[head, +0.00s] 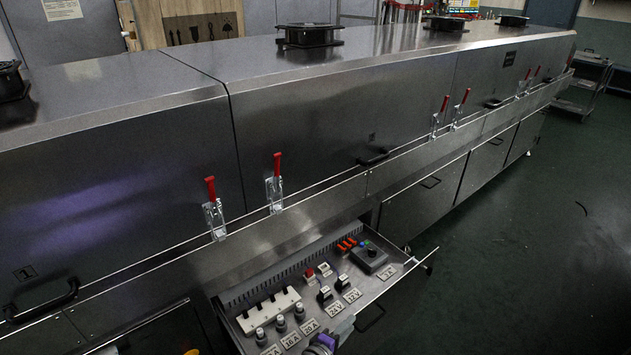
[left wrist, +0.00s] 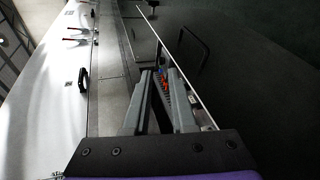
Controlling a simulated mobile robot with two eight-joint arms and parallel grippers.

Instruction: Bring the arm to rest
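My left gripper (head: 328,338) shows at the bottom edge of the head view as a small purple and grey part, by the front of an open drawer (head: 392,292). Its fingers are hard to make out there. In the left wrist view the left gripper (left wrist: 163,72) has two grey fingers with a narrow gap between them. Nothing is held in the gap, and orange parts in the drawer show through it. My right gripper is in neither view.
Red-handled clamps (head: 275,185) and a black handle (head: 373,157) line the dryer.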

